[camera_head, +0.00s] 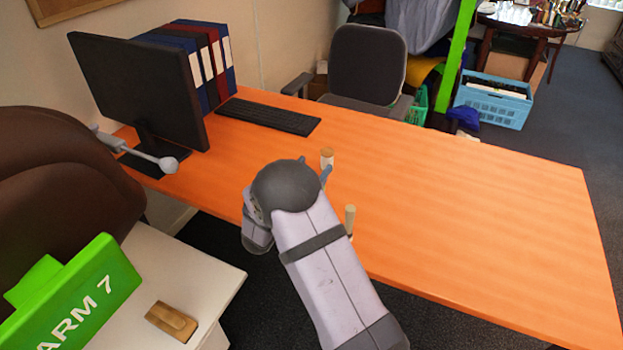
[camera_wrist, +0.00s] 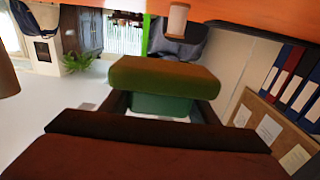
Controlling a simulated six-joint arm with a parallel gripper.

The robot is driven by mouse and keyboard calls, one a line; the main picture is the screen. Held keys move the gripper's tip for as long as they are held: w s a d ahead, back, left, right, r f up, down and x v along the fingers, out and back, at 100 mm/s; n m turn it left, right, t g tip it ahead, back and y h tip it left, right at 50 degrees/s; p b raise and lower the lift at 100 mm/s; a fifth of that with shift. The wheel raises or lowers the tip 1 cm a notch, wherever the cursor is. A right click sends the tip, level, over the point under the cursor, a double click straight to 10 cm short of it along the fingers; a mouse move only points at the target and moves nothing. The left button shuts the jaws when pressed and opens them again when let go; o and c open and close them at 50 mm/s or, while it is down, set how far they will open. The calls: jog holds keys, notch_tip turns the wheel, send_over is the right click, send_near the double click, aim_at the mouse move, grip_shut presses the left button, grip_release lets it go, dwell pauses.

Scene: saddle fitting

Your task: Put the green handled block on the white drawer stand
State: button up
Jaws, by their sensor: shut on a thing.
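In the wrist view, my gripper (camera_wrist: 162,108) is shut on the green handled block (camera_wrist: 165,80). Its two dark fingers lie on either side of the block's darker green lower part, and a wider olive-green slab spans above them in the picture.
An orange desk (camera_head: 480,220) fills the centre and right, its right part clear. Two pale wooden pegs (camera_head: 327,157) (camera_head: 350,218) stand near my arm. A monitor (camera_head: 140,90), keyboard (camera_head: 268,116) and binders (camera_head: 200,60) are behind. A wooden piece (camera_head: 171,320) lies on the white top beside a green panel (camera_head: 80,295).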

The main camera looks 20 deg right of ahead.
jog(key=shift+r, duration=0.75)
